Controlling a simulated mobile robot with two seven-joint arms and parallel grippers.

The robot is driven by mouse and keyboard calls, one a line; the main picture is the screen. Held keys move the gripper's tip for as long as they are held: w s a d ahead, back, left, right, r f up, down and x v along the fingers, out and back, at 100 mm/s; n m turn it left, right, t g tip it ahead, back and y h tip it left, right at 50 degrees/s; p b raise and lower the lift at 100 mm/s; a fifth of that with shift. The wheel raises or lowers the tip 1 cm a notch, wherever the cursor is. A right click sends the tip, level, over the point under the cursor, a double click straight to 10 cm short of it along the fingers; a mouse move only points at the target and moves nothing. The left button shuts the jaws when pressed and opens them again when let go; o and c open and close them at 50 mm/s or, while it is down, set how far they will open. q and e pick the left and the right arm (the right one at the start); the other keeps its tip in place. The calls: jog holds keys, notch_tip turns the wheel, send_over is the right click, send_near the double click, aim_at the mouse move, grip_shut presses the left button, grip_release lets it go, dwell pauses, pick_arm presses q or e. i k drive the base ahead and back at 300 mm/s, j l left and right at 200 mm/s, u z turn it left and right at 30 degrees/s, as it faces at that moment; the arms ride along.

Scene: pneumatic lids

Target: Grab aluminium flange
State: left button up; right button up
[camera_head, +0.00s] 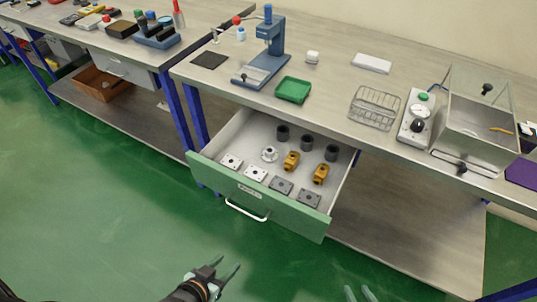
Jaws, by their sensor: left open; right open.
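A silvery round flange with a raised hub (269,154) sits in the open drawer (247,190), in its left half. It looks like the aluminium flange. My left gripper (226,266) is open and empty, in front of and below the drawer, well apart from the flange. My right gripper (359,292) shows only its fingertips at the bottom edge; it is open, and the rest is out of view. Neither gripper touches anything.
The drawer also holds dark cylinders (306,143), yellow fittings (291,161), light plates (255,173) and grey plates (281,186). The bench (330,85) above bears a blue press (268,45), green tray (293,90) and wire basket (375,107). Green floor in front is clear.

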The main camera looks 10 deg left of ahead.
aim_at(270, 154)
jog(key=i+j+z, duration=0.25)
jog(key=j, duration=0.6)
jog(key=j+z, duration=0.25)
jog(key=j, duration=0.6)
